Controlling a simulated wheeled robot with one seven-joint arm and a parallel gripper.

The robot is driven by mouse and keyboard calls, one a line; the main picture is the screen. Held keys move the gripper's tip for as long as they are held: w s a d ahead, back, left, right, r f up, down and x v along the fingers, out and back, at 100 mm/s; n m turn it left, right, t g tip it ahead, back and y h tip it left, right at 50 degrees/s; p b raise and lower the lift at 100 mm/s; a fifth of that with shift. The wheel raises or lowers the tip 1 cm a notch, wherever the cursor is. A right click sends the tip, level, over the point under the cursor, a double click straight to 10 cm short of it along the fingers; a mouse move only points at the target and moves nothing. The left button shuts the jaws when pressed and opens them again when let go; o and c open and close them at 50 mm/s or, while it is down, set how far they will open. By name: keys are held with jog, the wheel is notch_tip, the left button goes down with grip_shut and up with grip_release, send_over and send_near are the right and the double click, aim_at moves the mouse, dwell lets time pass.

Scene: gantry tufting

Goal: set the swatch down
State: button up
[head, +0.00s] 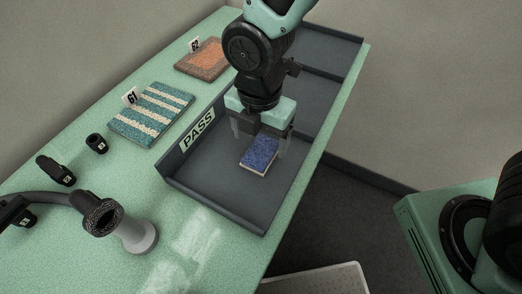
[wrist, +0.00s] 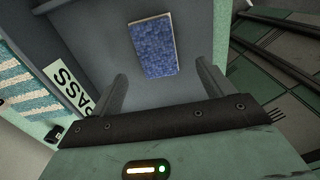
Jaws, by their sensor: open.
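The swatch (head: 260,154) is a small blue carpet piece with a pale edge. It lies on the floor of the grey tray (head: 216,190) marked PASS. In the wrist view the swatch (wrist: 153,46) lies ahead of the fingertips, clear of both fingers. My gripper (head: 259,147) is open above the tray, with its fingers apart on either side of the swatch's far end in the head view. My gripper (wrist: 162,84) also shows in the wrist view with nothing between its fingers. Whether the fingertips touch the tray floor cannot be told.
The PASS label (head: 197,130) is on the tray's left wall. More grey compartments lie behind. A striped sample (head: 152,113) by tag 61 and an orange sample (head: 205,58) by tag 62 lie left on the green table. A lamp-like fixture (head: 103,215) stands at front left.

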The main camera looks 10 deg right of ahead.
aim_at(260, 152)
jog(key=shift+w+f+p, duration=0.15)
jog(key=shift+f+p, duration=0.05)
jog(key=shift+f, duration=1.05)
jog(key=shift+w+f+p, duration=0.1)
jog(key=shift+f+p, duration=0.05)
jog(key=shift+f, duration=1.1)
jog(key=c, duration=1.1)
jog(key=shift+r, duration=0.1)
jog(key=shift+c, duration=0.2)
